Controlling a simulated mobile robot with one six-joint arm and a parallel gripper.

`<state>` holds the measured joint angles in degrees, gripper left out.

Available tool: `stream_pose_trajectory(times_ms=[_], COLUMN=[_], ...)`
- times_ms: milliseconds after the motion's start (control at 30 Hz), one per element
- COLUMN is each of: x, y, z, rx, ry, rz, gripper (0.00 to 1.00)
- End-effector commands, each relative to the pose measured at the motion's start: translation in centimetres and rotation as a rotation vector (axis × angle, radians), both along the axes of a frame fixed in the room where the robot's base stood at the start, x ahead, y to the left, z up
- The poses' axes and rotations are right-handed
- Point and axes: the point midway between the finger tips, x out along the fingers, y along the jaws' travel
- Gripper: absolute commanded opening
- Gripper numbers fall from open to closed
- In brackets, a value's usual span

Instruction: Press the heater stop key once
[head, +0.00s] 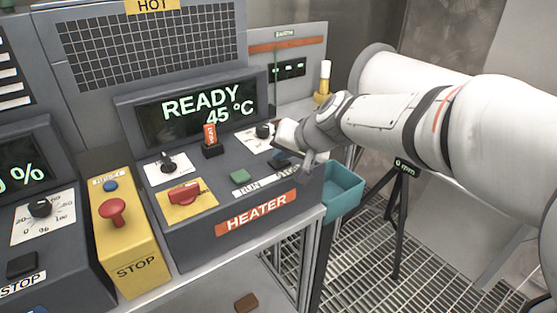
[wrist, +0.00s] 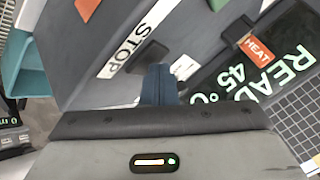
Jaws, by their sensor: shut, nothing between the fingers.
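The heater panel's stop key (head: 281,159) shows as a dark patch above its white STOP label (head: 287,174), right of the green run key (head: 240,177). My gripper (head: 303,158) is at the panel's right end, right over this spot. In the wrist view the shut, empty dark blue fingers (wrist: 158,85) point at the panel beside the STOP label (wrist: 125,45). The heater display (head: 205,108) reads READY, 45 °C.
An orange-tagged switch (head: 211,141), a black knob (head: 168,162) and a red rotary switch (head: 184,194) sit on the same panel. A yellow box with a red stop button (head: 113,211) stands left. A teal bin (head: 342,190) hangs at the right.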

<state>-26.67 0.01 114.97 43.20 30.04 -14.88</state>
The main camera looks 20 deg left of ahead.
Motion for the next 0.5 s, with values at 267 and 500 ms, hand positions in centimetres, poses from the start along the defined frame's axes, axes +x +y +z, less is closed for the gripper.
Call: stream_pose_trajectory(times_ms=[267,500], x=[0.0,0.0], y=[0.0,0.0], z=[0.1,1.4], rx=[-0.001,0.0], ry=[0.002,0.001], rz=[0.001,0.0], gripper=[0.0,0.0])
